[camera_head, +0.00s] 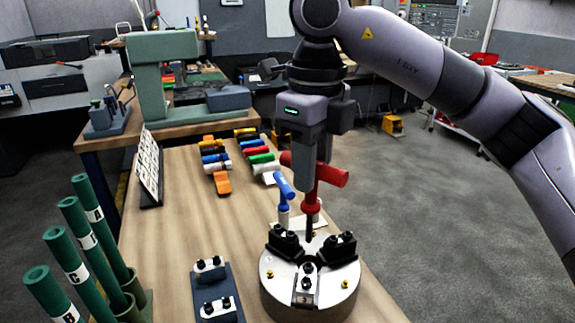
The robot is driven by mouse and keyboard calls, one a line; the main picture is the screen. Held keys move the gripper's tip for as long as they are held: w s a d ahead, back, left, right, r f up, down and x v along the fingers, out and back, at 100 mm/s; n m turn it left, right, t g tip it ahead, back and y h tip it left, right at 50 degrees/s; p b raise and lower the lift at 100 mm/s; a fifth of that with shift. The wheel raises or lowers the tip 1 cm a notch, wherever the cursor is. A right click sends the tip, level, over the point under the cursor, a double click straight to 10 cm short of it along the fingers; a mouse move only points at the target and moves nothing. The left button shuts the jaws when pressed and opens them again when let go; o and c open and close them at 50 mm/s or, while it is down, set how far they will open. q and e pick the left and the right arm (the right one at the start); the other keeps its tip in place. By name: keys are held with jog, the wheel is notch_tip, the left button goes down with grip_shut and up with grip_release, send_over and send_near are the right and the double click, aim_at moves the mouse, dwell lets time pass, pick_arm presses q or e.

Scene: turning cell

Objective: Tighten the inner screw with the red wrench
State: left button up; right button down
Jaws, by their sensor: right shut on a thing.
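My right gripper (312,182) comes down from above and is shut on the red T-handled wrench (331,173). The wrench stands about upright, with its dark shaft pointing down over the round metal chuck (309,300). The shaft's tip is near the chuck's middle, between the black jaws at the back. I cannot tell whether it touches a screw. The front jaw block (306,284) carries dark screws. Brass-coloured screws also show on the chuck's face. I cannot tell which screw is the inner one. The left gripper is out of view.
A blue T-handled wrench (285,190) stands upright just behind the chuck. Spare jaws lie on a dark tray (217,304) left of it. Labelled green tubes (78,238) rise at the left. Coloured handles (215,158) lie farther back. The wooden table between is clear.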

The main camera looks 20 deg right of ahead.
aim_at(312, 205)
jog(key=shift+f+n+b, duration=0.25)
jog(key=shift+n+b, duration=0.05)
notch_tip(312, 205, down, 4)
jog(key=b, duration=0.3)
jog(key=shift+s+r+b, duration=0.1)
jog(key=shift+b, duration=0.25)
jog(key=n, duration=0.4)
jog(key=shift+r+n, duration=0.15)
jog(key=shift+n, duration=0.25)
jog(key=n, duration=0.6)
jog(key=shift+p, duration=0.3)
jog(key=n, duration=0.4)
jog(key=shift+n, duration=0.3)
jog(key=n+p, duration=0.1)
jog(key=n, duration=0.3)
jog(key=shift+s+p, duration=0.1)
jog(key=shift+p, duration=0.2)
jog(key=shift+f+n+b, duration=0.3)
jog(key=shift+f, duration=0.05)
jog(key=shift+f+b, duration=0.3)
jog(key=shift+f, duration=0.1)
jog(key=shift+f+b, duration=0.35)
jog(key=shift+f, duration=0.25)
